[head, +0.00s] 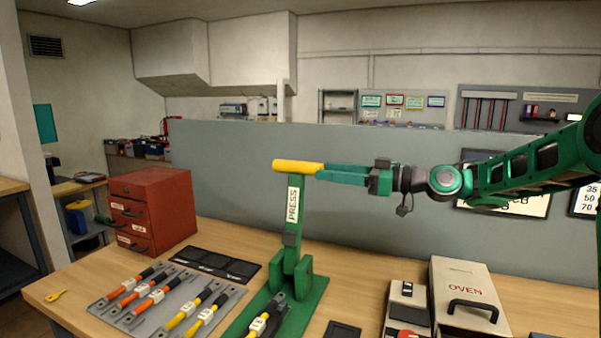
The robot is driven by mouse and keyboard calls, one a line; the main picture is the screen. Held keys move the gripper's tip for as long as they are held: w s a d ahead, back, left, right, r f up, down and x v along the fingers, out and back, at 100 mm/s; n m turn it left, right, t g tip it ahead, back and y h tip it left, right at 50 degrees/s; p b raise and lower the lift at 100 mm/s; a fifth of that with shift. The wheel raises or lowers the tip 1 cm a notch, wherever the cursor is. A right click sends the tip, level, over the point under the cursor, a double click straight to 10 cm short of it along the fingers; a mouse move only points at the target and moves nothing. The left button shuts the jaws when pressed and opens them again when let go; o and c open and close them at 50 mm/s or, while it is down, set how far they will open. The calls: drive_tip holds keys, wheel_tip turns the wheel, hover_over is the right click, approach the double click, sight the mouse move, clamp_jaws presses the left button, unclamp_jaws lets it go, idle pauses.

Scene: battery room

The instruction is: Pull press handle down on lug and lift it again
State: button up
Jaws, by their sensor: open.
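The yellow press handle (293,167) sits level at the top of the green press (293,205), whose upright post is marked PRESS. My gripper (321,172) comes in from the right, open, with its fingertips at the right end of the handle. I cannot tell whether the fingers touch the handle or lie on both sides of it. A short yellow and black cable (259,325) with a grey lug (279,302) lies at the foot of the press, on its green base (309,298). The lug's exact seat is partly hidden.
Several orange and yellow cables lie on a grey mat (226,298) left of the press. A red drawer cabinet (166,203) and black tray (216,264) stand behind them. A grey partition (235,165) rises behind the bench.

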sight(300, 174)
drive_tip(key=x, duration=0.8)
drive_tip(key=shift+w+a, duration=0.2)
drive_tip(key=shift+a, duration=0.15)
clamp_jaws()
drive_tip(key=shift+s, duration=0.1)
